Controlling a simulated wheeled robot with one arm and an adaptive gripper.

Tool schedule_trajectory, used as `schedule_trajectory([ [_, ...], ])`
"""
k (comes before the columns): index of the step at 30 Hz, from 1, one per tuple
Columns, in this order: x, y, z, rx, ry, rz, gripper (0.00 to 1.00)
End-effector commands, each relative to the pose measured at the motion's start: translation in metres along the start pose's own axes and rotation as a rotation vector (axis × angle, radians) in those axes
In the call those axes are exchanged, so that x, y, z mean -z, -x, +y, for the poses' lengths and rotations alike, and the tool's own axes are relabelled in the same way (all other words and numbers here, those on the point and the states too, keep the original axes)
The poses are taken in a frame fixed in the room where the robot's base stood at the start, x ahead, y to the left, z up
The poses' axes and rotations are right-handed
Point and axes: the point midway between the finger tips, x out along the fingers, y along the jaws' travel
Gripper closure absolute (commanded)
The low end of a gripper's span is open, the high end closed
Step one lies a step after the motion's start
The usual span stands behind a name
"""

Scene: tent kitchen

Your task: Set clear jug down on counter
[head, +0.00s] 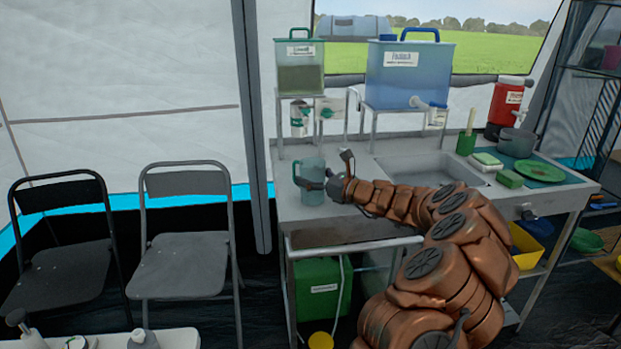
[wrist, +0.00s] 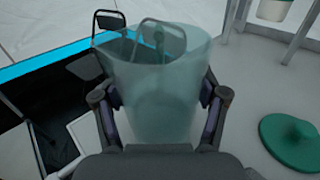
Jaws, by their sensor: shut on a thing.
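The clear jug (head: 311,182) is a translucent bluish vessel at the left end of the counter (head: 362,219), in the head view. It looks upright. I cannot tell whether its base touches the counter top. My gripper (head: 322,184) reaches it from the right and is shut on it. In the wrist view the jug (wrist: 158,85) fills the middle, with one finger of my gripper (wrist: 160,110) on each side of its body. The jug's far side is seen only dimly through its wall.
A green-lidded dispenser (head: 300,68) and a blue water container (head: 408,72) stand on racks behind. A sink (head: 430,168) lies right of the gripper. A green round object (wrist: 291,132) lies on the counter in the wrist view. Folding chairs (head: 186,262) stand left, past the counter's edge.

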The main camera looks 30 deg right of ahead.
Motion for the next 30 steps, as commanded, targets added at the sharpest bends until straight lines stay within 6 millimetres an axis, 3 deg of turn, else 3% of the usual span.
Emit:
schedule_trajectory([
  [9,0.0015,0.0001,-0.0001,0.0,0.0,0.0,0.74],
  [10,0.0017,0.0001,-0.0001,0.0,0.001,0.0,0.26],
  [16,0.0017,0.0001,-0.0001,0.0,0.001,0.0,0.05],
  [30,-0.001,0.0038,-0.0009,0.002,0.001,0.0,0.03],
])
